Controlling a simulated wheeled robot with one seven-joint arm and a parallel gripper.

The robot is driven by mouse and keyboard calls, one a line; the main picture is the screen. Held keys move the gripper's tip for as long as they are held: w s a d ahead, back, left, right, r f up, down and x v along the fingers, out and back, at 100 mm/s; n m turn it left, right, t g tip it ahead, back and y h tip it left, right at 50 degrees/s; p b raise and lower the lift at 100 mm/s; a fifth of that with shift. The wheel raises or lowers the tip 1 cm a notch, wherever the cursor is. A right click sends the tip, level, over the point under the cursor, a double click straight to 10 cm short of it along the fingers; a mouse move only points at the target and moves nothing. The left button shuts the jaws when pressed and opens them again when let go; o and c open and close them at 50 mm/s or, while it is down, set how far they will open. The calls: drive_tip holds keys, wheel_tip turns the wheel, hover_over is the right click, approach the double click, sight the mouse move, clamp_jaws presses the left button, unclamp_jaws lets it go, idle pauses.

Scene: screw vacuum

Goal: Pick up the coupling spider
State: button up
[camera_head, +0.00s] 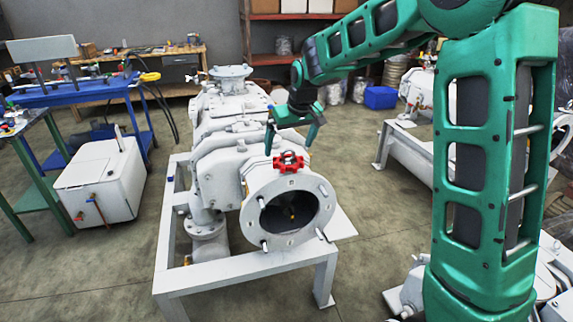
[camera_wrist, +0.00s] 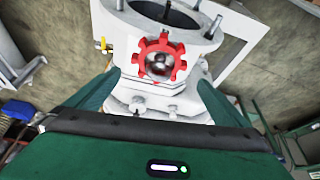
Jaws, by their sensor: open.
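The coupling spider (camera_head: 288,161) is a red toothed ring resting on top of the grey vacuum pump (camera_head: 223,165), just behind its round front flange. In the wrist view the red coupling spider (camera_wrist: 146,50) shows from above, with a shiny metal part in its middle. My gripper (camera_head: 291,145) is open above the spider, with its fingers pointing down and apart. In the wrist view its two green fingers (camera_wrist: 160,84) stand left and right of the spider's near side, with nothing between them held. Whether the fingertips touch anything cannot be told.
The pump stands on a white frame (camera_head: 237,277). Threaded studs stick out of the front flange (camera_head: 257,226) around a dark opening. A white box unit (camera_head: 103,184) stands at left beside a blue table (camera_head: 84,92). Another pump stands at right. Open floor lies between.

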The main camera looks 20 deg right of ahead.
sight(289, 156)
drive_tip(key=f, duration=0.4)
drive_tip(key=shift+w+d+f, duration=0.15)
drive_tip(key=shift+w+f, duration=0.05)
drive_tip(key=shift+w, duration=0.1)
drive_tip(key=shift+w+f, duration=0.15)
drive_tip(key=shift+f, duration=0.25)
drive_tip(key=c, duration=1)
